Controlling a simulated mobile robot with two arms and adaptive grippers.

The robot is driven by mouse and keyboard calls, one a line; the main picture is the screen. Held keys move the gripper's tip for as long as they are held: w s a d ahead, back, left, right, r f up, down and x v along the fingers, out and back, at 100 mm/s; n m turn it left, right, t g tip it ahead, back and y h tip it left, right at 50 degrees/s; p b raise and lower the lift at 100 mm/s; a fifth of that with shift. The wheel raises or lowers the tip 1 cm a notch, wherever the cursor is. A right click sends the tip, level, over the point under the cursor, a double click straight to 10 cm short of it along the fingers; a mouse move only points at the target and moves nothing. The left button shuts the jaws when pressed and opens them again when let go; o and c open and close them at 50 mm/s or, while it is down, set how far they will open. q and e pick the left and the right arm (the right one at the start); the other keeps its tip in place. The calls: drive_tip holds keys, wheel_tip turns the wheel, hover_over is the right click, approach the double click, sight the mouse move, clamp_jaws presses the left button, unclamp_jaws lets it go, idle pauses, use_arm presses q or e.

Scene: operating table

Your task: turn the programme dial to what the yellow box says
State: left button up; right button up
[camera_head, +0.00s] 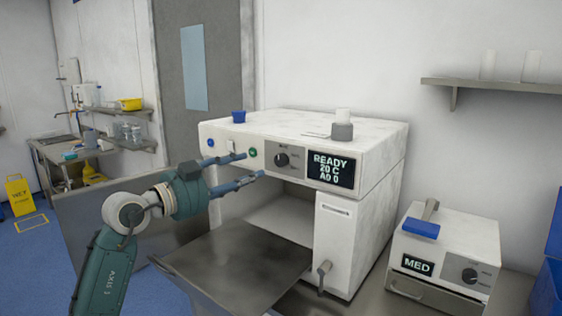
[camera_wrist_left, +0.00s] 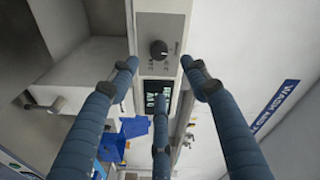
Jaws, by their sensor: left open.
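The programme dial (camera_head: 282,160) is a black knob on a grey panel at the front of the white washer (camera_head: 370,145). Its display (camera_head: 331,170) reads READY, 20 C, A0 0. My left gripper (camera_head: 254,164) is open and empty, its fingers pointing at the panel just left of the dial. In the left wrist view the dial (camera_wrist_left: 158,50) shows between and ahead of the spread fingertips (camera_wrist_left: 160,62), apparently apart from them. The dial's markings are too small to read. I cannot make out a yellow box with writing. My right gripper is not in view.
The washer's flap (camera_head: 235,265) hangs open below my left gripper. A smaller white unit (camera_head: 455,245) with its own dial (camera_head: 470,275) and a MED display stands at right. A yellow tray (camera_head: 131,104) sits far left.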

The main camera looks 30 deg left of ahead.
sight(279, 161)
use_arm(q)
drive_tip(key=w+p, duration=0.1)
drive_tip(key=w, duration=0.2)
drive_tip(key=w+d+p, duration=0.1)
drive_tip(key=w, duration=0.2)
drive_tip(key=w+d+p, duration=0.1)
drive_tip(key=w, duration=0.2)
drive_tip(key=shift+w+r, duration=0.1)
drive_tip(key=shift+w+p, duration=0.35)
drive_tip(key=shift+w, duration=0.1)
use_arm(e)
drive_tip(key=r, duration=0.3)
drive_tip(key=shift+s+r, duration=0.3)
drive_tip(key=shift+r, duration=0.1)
use_arm(q)
drive_tip(key=c, duration=1.1)
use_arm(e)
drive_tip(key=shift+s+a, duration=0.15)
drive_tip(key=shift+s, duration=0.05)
